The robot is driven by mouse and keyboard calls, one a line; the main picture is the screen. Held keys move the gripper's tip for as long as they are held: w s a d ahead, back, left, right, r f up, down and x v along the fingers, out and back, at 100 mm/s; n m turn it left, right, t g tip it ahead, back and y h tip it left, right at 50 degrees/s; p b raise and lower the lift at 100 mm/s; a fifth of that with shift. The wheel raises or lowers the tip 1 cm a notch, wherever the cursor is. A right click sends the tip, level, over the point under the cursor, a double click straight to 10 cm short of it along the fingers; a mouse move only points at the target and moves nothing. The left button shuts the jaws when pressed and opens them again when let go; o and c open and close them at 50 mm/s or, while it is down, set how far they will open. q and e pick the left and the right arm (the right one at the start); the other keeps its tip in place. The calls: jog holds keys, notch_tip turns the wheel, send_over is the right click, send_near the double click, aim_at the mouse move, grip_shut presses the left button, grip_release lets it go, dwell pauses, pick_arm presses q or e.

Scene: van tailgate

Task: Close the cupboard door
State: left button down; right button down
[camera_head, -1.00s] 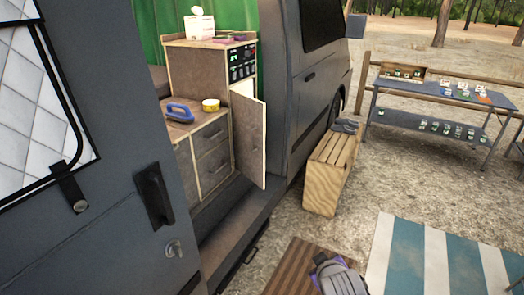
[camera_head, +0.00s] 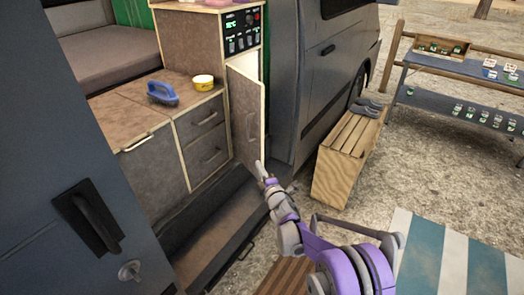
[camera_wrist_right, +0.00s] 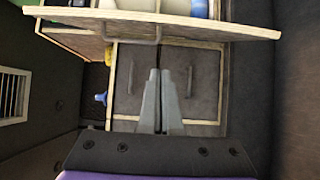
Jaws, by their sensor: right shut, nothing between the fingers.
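The cupboard door (camera_head: 246,118) stands ajar under the control panel in the head view, swung out from the cabinet. In the right wrist view the door (camera_wrist_right: 215,27) crosses the top, its pale edge toward me. My right gripper (camera_head: 259,166) is shut and empty at the door's lower outer corner in the head view; I cannot tell whether it touches. In the wrist view its closed fingers (camera_wrist_right: 159,75) point at the drawer fronts, just below the door edge. Part of the cupboard opening (camera_wrist_right: 228,9) shows behind the door. My left gripper is out of view.
The van's sill (camera_head: 215,228) lies below. A wooden crate (camera_head: 345,160) stands outside on the right.

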aim_at(261, 148)
jog(key=w, duration=1.1)
jog(key=shift+d+r+p, duration=0.1)
jog(key=shift+d+p, duration=0.05)
jog(key=shift+p, duration=0.25)
jog(key=shift+d, duration=0.15)
